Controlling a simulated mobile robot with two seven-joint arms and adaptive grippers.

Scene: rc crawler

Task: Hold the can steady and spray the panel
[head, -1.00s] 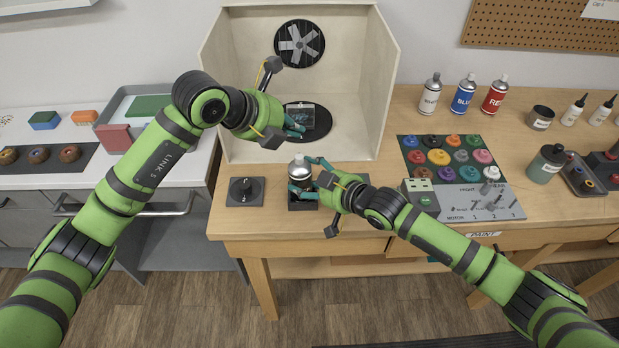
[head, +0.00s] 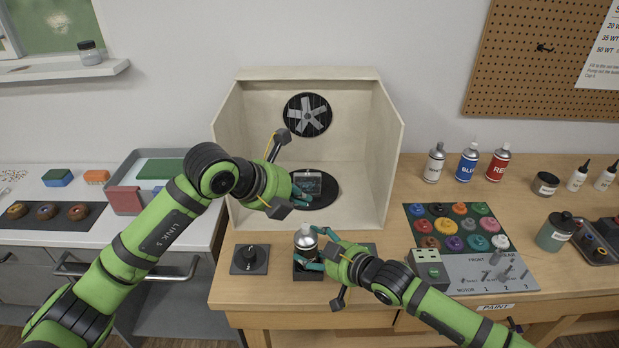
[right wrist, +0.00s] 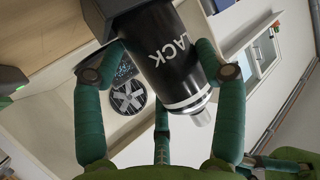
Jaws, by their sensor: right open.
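A black spray can with a silver top (head: 305,239) stands in a dark square holder (head: 306,275) in front of the booth. In the right wrist view the can (right wrist: 168,58) shows the letters "LACK". My right gripper (head: 312,250) is open, with its fingers on both sides of the can; its fingers also flank the can in the right wrist view (right wrist: 162,52). A small dark panel (head: 309,180) stands on the round black turntable (head: 325,200) inside the booth. My left gripper (head: 301,194) is just in front of the panel; its fingers are partly hidden and their opening is unclear.
The pale spray booth (head: 229,150) has a fan (head: 307,115) in its back wall. White, blue (head: 468,162) and red cans stand at right, behind a paint-pot rack (head: 410,212) and a switch box (head: 428,268).

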